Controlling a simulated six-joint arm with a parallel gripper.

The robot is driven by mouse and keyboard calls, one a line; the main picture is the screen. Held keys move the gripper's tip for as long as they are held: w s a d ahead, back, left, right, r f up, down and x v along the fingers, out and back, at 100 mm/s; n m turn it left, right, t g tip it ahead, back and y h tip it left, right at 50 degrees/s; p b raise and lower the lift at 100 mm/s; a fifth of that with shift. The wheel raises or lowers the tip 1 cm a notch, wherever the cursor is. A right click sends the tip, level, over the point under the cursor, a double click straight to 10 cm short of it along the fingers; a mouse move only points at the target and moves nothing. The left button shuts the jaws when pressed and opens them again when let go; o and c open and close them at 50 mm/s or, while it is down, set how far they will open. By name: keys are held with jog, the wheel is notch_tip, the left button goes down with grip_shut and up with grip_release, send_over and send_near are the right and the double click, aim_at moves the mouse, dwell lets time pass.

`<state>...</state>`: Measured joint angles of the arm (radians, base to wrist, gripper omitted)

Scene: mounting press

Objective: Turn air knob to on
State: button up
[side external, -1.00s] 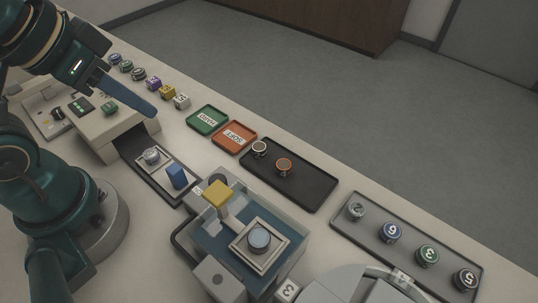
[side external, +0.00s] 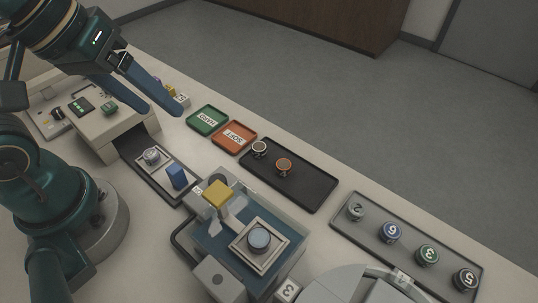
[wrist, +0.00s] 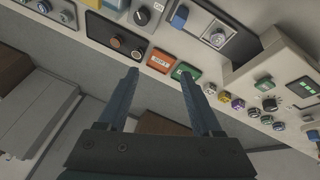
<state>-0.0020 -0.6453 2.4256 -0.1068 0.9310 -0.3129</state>
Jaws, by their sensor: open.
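A dark round knob (wrist: 142,16) with an "ON" label beside it shows at the top of the wrist view, right of a yellow block. I take it to be the air knob; its pointer setting is too small to read. In the side external view, a dark round part (side external: 220,180) behind the yellow block (side external: 217,194) seems to be the same knob, partly hidden. My gripper (side external: 152,107) is up at the left, above the far bench edge and well apart from the knob. In the wrist view, my gripper (wrist: 160,73) has its fingers spread with nothing between them.
Green (side external: 207,119) and orange (side external: 234,137) trays and a black tray (side external: 310,191) with two round pieces line the far edge. A blue block (side external: 177,177) stands left of the yellow block. A control panel with another black knob (side external: 57,114) is far left.

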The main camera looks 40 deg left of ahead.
jog(key=w+d+f+n+g+h, duration=0.2)
jog(key=w+d+f+n+g, duration=0.1)
jog(key=n, duration=0.3)
jog(key=n+g+h, duration=0.1)
jog(key=n+g, duration=0.2)
send_near(216, 178)
jog(key=shift+w+d+f, duration=0.1)
jog(key=shift+d+f, duration=0.2)
jog(key=shift+f, duration=0.2)
jog(key=shift+w+d+f, duration=0.15)
jog(key=shift+d+f, duration=0.15)
jog(key=shift+f, duration=0.2)
jog(key=shift+s+f+g, duration=0.2)
jog(key=shift+f+g, duration=0.1)
jog(key=shift+f, duration=0.3)
jog(key=shift+x, duration=2.55)
grip_shut()
